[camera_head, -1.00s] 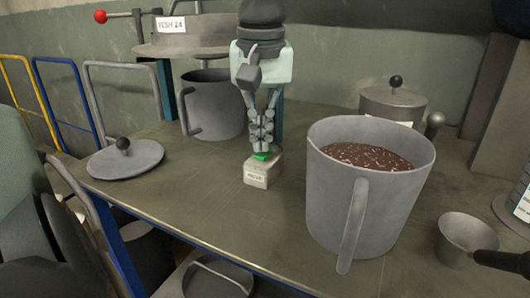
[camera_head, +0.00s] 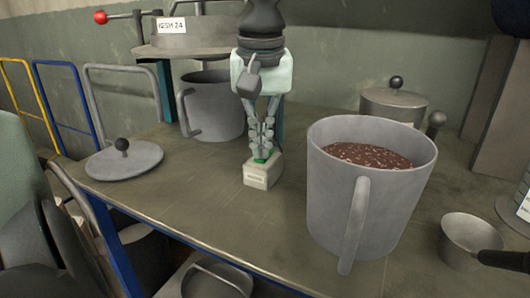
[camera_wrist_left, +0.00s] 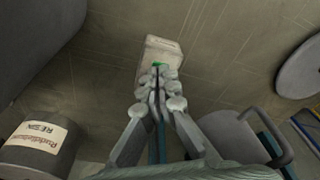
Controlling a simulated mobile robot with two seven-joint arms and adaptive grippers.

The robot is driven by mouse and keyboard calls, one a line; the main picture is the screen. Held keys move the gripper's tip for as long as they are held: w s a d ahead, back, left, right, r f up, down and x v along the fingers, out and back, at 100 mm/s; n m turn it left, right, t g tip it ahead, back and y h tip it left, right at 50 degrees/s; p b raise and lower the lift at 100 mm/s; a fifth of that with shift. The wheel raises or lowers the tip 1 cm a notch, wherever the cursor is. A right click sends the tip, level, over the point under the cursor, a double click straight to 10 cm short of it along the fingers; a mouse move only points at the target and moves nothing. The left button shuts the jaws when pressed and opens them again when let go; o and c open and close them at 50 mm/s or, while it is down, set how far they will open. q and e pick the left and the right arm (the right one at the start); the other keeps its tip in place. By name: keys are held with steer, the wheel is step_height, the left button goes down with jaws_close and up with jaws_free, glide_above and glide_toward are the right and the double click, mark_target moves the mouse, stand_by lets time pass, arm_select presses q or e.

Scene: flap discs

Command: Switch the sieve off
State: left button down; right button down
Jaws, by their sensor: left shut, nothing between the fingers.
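Whether the button is pressed in I cannot tell. The sieve (camera_head: 190,36), a round grey pan labelled MESH 24, stands at the back left above a grey jug (camera_head: 213,108). My right gripper is not in view.
A large grey jug of brown granules (camera_head: 365,195) stands close to the right of the box. A flat lid with a black knob (camera_head: 124,158) lies at the left. A lidded pot (camera_head: 393,103) is behind, and a scoop (camera_head: 468,240) is at the front right. The bench front is clear.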

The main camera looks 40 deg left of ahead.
arm_select(q)
steer(key=shift+r+p, duration=2.8)
steer(key=shift+r, duration=0.7)
